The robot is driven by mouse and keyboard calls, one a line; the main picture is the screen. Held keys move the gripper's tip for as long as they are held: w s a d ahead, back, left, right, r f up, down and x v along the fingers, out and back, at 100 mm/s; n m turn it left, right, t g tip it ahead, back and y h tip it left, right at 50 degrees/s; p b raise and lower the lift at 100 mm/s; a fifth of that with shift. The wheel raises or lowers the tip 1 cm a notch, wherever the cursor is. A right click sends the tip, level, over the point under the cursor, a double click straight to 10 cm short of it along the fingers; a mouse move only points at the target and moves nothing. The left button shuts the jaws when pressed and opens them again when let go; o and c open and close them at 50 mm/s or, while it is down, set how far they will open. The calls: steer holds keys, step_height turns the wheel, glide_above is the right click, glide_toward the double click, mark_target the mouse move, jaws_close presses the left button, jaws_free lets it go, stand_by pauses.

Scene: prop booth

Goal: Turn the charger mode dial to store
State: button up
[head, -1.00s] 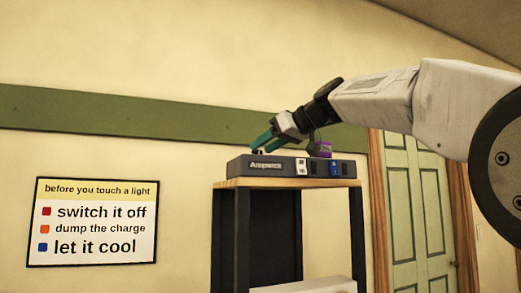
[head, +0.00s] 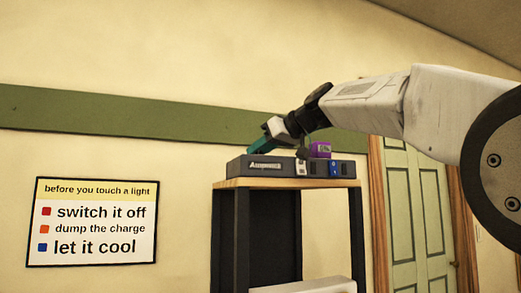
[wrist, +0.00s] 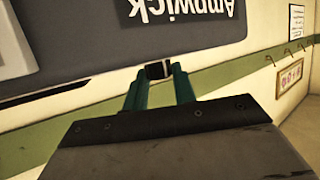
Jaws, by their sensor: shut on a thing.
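The charger (head: 237,167) is a dark grey box lettered "Ampwick" on top of a stand. In the wrist view its face (wrist: 90,50) fills the upper left, with the lettering upside down. My gripper (head: 254,149) reaches down to the left part of the charger's top. In the wrist view its teal fingers (wrist: 159,76) are shut on a small black dial (wrist: 158,71) with a white mark. I cannot read any mode labels around the dial, so its setting cannot be told.
A purple block (head: 320,149) sits on the charger's right part, close to my gripper. White and blue panels (head: 334,169) show on its front. The stand (head: 243,183) has a wooden top. A sign (head: 92,222) hangs on the wall at left; a green door (head: 412,200) is at right.

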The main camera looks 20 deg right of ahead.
steer(key=shift+a, duration=0.1)
steer(key=m+h, duration=0.2)
steer(key=m+t+h, duration=0.1)
steer(key=h, duration=0.1)
steer(key=m+t+h, duration=0.1)
steer(key=m+h, duration=0.1)
steer(key=shift+s+a+r+m, duration=0.1)
steer(key=shift+a+m, duration=0.2)
steer(key=shift+a, duration=0.1)
steer(key=m+g+h, duration=0.1)
steer(key=m+h, duration=0.4)
steer(key=h, duration=0.1)
steer(key=shift+a+m+h, duration=0.15)
steer(key=shift+m+h, duration=0.15)
steer(key=o, duration=1)
